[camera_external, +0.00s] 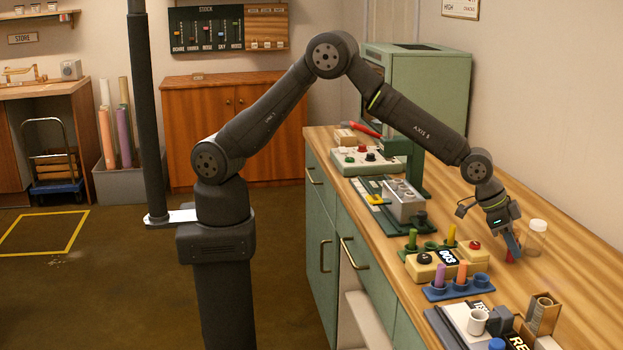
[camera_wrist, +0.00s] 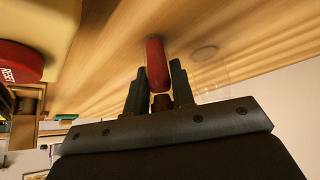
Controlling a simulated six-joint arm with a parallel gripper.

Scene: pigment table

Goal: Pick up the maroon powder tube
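The maroon powder tube shows in the wrist view as a dark red, rounded upright shape (camera_wrist: 157,65) with a brown end piece nearest the camera. In the external view a small red part of it (camera_external: 510,256) shows at the table, under and beside my fingers. My gripper (camera_external: 511,244) points down at the table's right part. In the wrist view its two dark fingers (camera_wrist: 158,88) stand on either side of the tube, very close to it. I cannot tell whether they touch it. The tube's lower end looks to be at or near the wooden surface.
A blue rack (camera_external: 458,290) holds purple and orange tubes. Bare wood lies right.

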